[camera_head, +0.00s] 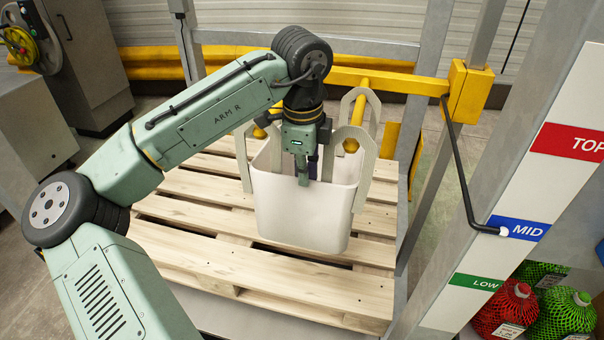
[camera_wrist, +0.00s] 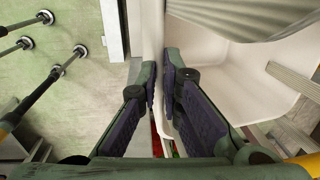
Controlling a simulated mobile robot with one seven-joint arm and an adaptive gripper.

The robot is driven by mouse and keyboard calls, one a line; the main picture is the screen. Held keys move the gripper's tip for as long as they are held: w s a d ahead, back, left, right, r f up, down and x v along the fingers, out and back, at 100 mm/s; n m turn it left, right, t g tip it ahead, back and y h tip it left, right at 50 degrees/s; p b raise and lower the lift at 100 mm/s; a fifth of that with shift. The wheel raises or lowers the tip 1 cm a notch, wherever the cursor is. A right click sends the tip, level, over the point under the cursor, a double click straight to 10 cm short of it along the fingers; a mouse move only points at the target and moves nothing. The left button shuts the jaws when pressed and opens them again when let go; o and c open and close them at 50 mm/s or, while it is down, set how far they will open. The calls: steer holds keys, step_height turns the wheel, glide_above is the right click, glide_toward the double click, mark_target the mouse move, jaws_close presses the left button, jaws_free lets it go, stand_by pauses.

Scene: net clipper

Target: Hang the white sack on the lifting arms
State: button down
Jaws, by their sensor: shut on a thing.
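The white sack (camera_head: 302,215) is an open-topped bag with beige loops (camera_head: 363,160) rising at its corners. It is upright over the pallet; whether it rests on it or hangs just above, I cannot tell. My gripper (camera_head: 303,172) points down at the sack's rim and is shut on its wall. The wrist view shows the pale wall pinched between my fingers (camera_wrist: 165,92), with the sack's inside (camera_wrist: 235,75) to the right. The yellow lifting arms (camera_head: 350,146) reach forward behind the sack at loop height. Whether any loop is around an arm, I cannot tell.
The wooden pallet (camera_head: 185,213) lies beneath. A yellow crossbar (camera_head: 400,82) runs behind. At right, a post carries TOP, MID and LOW labels, with a black lever (camera_head: 462,170) ending at MID (camera_head: 519,228). Red and green netted items (camera_head: 508,308) stand at lower right.

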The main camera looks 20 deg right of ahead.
steer(key=shift+w+d+p, duration=0.45)
steer(key=shift+w+d, duration=0.1)
steer(key=shift+w, duration=0.25)
steer(key=shift+w+d+p, duration=0.4)
steer(key=shift+w+d, duration=0.1)
steer(key=shift+w, duration=0.3)
steer(key=shift+w+d+p, duration=0.45)
steer(key=shift+w+d, duration=0.1)
steer(key=shift+w, duration=0.25)
steer(key=shift+f, duration=0.15)
steer(key=shift+f+b, duration=0.35)
steer(key=shift+f, duration=0.5)
steer(key=c, duration=1.7)
jaws_free()
